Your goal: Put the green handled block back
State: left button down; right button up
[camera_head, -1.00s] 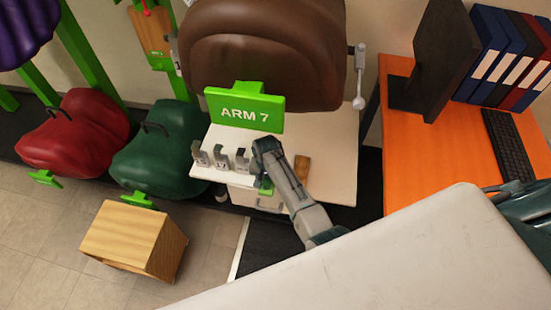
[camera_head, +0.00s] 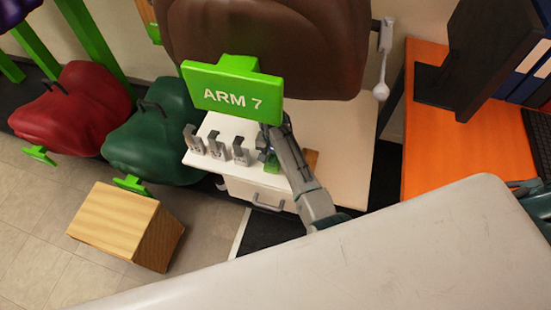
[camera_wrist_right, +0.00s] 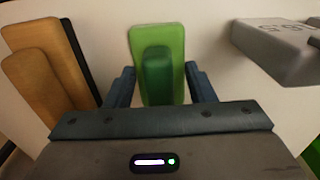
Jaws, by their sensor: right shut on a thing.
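The green handled block (camera_wrist_right: 172,42) is in the right wrist view, with its darker green handle (camera_wrist_right: 157,78) between the fingers of my right gripper (camera_wrist_right: 160,88). The gripper is shut on it. In the head view the block shows as a small green patch (camera_head: 272,163) under my right gripper (camera_head: 271,140), over the white table top, partly hidden by the arm. I cannot tell whether it touches the top. My left gripper is not in view.
A brown handled block (camera_wrist_right: 42,75) lies beside the green one; its end shows in the head view (camera_head: 311,160). Several grey slotted pieces (camera_head: 216,146) stand at the left of the white table (camera_head: 335,150). A green "ARM 7" sign (camera_head: 232,90) stands behind. The table's right side is clear.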

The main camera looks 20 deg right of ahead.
jog(key=o, duration=0.9)
notch_tip(320, 180, up, 12)
dwell(0.3)
